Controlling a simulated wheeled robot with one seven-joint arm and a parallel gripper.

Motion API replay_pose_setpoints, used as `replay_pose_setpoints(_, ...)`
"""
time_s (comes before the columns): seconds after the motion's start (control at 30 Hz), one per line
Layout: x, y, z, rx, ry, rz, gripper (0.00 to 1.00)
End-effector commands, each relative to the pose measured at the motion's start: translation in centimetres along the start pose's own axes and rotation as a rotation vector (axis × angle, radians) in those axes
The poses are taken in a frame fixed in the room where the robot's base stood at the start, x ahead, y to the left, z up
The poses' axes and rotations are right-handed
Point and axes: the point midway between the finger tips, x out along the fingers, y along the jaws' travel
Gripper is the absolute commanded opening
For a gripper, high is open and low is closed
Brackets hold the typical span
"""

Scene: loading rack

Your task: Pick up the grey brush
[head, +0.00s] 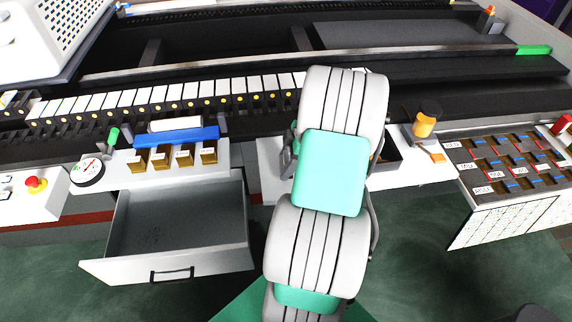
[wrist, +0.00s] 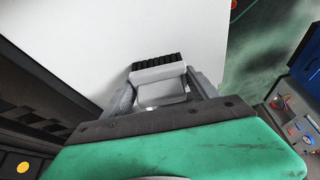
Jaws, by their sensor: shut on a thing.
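The grey brush (wrist: 160,92) shows in the wrist view as a light grey block with a row of black bristles along its far edge. My gripper (wrist: 163,88) is shut on it, with one finger on each side. White surface lies behind the brush in that view; I cannot tell whether the brush touches it. In the head view my arm covers the brush and most of my gripper; only a small dark part shows left of the arm, over the white counter.
An open grey drawer (head: 171,278) juts out left of my arm. An orange-and-black bottle (head: 424,124) stands on the counter to the right, near a labelled compartment tray (head: 487,190). A blue rack with brown boxes (head: 176,138) and a round dial (head: 87,171) are on the left.

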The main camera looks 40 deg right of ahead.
Motion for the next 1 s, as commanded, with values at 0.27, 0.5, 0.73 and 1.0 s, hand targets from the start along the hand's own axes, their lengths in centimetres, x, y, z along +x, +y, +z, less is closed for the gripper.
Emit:
replay_pose_setpoints(0.27, -0.4, 0.1, -0.1, -0.001, 0.0, 0.002, 0.26)
replay_pose_setpoints(0.5, -3.7, -0.6, -1.4, -0.001, -0.001, 0.006, 0.26)
replay_pose_setpoints(0.73, -9.2, -6.5, -3.0, 0.002, -0.003, 0.007, 0.26)
replay_pose_setpoints(1.0, -12.1, -12.7, -3.6, 0.002, -0.002, 0.004, 0.26)
